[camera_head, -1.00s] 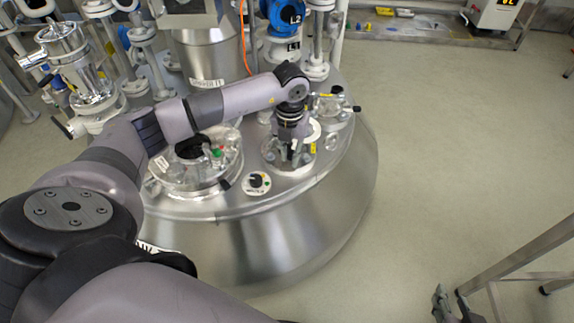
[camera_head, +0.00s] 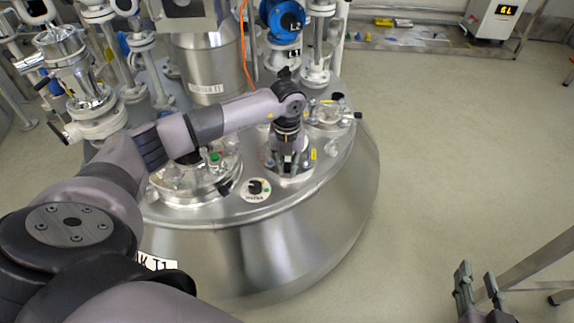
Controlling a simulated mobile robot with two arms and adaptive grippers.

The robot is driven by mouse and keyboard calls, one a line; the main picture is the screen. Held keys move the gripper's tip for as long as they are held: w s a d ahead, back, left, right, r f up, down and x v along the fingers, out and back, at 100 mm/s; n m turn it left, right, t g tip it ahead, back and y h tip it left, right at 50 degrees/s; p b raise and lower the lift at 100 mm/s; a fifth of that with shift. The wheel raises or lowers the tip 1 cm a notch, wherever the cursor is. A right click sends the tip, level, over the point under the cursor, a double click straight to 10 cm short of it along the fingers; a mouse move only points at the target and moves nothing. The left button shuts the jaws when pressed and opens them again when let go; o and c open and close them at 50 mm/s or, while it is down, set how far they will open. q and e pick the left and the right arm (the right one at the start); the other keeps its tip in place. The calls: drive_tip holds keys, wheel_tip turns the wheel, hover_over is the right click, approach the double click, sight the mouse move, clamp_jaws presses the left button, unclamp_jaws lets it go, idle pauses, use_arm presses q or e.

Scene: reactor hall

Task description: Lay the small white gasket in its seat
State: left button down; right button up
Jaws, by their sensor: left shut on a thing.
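My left gripper (camera_head: 287,162) points straight down over a small round flanged port (camera_head: 272,172) on the steel vessel lid, at the end of a grey arm reaching in from the left. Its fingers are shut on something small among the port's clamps. The small white gasket cannot be made out clearly; the fingers and wrist hide most of that spot and the inside of the port. Whether the held piece touches the seat cannot be told. My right gripper (camera_head: 477,284) is at the lower right, open and empty, away from the vessel.
A larger clamped hatch (camera_head: 200,180) lies left of the port, and another small port (camera_head: 328,113) lies behind right. Pipes and a blue valve body (camera_head: 285,18) rise behind.

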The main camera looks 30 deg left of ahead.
use_arm(q)
drive_tip(key=shift+f+b, duration=0.55)
drive_tip(key=shift+f, duration=0.45)
drive_tip(key=shift+f+b, duration=0.4)
drive_tip(key=shift+b, duration=0.2)
drive_tip(key=shift+f, duration=0.3)
drive_tip(key=shift+f+b, duration=0.35)
drive_tip(key=shift+b, duration=0.3)
drive_tip(key=shift+f+b, duration=0.35)
drive_tip(key=shift+f, duration=0.45)
use_arm(e)
drive_tip(key=s+a+r+t+y, duration=0.1)
drive_tip(key=r+t+y, duration=0.1)
drive_tip(key=r+t, duration=0.4)
drive_tip(key=s+r+t+y, duration=0.2)
drive_tip(key=r+t, duration=0.4)
drive_tip(key=r, duration=0.6)
drive_tip(key=shift+s+a+r, duration=0.2)
drive_tip(key=shift+a+r, duration=0.05)
drive_tip(key=shift+a, duration=0.1)
